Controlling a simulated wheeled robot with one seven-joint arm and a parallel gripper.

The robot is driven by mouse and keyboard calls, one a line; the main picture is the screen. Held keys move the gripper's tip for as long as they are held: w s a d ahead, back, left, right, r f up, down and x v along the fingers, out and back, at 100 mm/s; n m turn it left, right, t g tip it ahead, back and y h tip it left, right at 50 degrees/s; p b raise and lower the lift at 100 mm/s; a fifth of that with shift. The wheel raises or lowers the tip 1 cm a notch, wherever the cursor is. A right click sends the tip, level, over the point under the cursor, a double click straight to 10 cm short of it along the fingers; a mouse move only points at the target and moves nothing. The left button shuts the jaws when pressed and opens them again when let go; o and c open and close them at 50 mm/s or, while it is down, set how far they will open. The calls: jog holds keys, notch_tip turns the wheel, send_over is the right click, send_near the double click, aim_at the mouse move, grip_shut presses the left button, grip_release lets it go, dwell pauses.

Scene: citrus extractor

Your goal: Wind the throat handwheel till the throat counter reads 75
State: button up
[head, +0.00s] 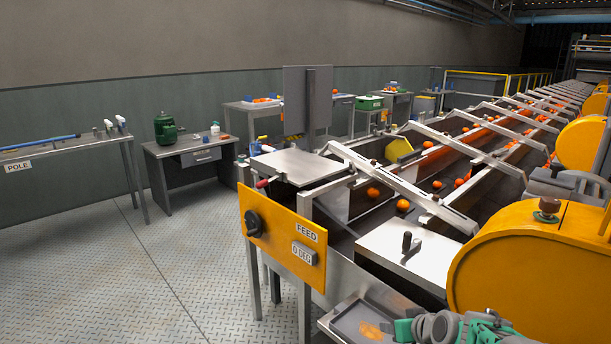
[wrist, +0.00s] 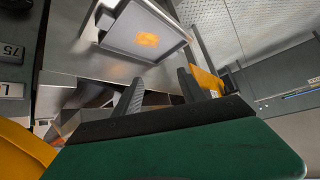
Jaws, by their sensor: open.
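My gripper (head: 437,326) is at the bottom of the head view, just right of a metal tray. In the wrist view its two grey fingers are apart with nothing between the tips (wrist: 158,82). A dark counter (wrist: 12,51) at the left edge of the wrist view shows digits that look like 75; the edge may cut it off. A pale label plate (wrist: 12,90) beside it is cut off, so I cannot read its name. I cannot make out the throat handwheel in either view.
A metal tray (head: 362,325) with an orange stain lies beside my gripper; it also shows in the wrist view (wrist: 146,38). A yellow FEED panel (head: 285,243) carries a black knob and a plate reading 0 DEG. A yellow housing (head: 520,262) stands close at right. Open floor lies left.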

jog(key=s+a+r+g+p, duration=0.1)
jog(key=s+a+r+p, duration=0.25)
jog(key=r, duration=0.35)
jog(key=s+a+r+g+p, duration=0.25)
jog(key=s+a+r, duration=0.2)
jog(key=r, duration=0.35)
jog(key=s+a+r+g+h+p, duration=0.1)
jog(key=s+r+p, duration=0.2)
jog(key=s, duration=0.4)
jog(key=s+a+r+m+g+h+p, duration=0.1)
jog(key=s+r+p, duration=0.3)
jog(key=s, duration=0.3)
jog(key=shift+v, duration=0.9)
jog(key=shift+s+a, duration=0.1)
jog(key=shift+c, duration=0.2)
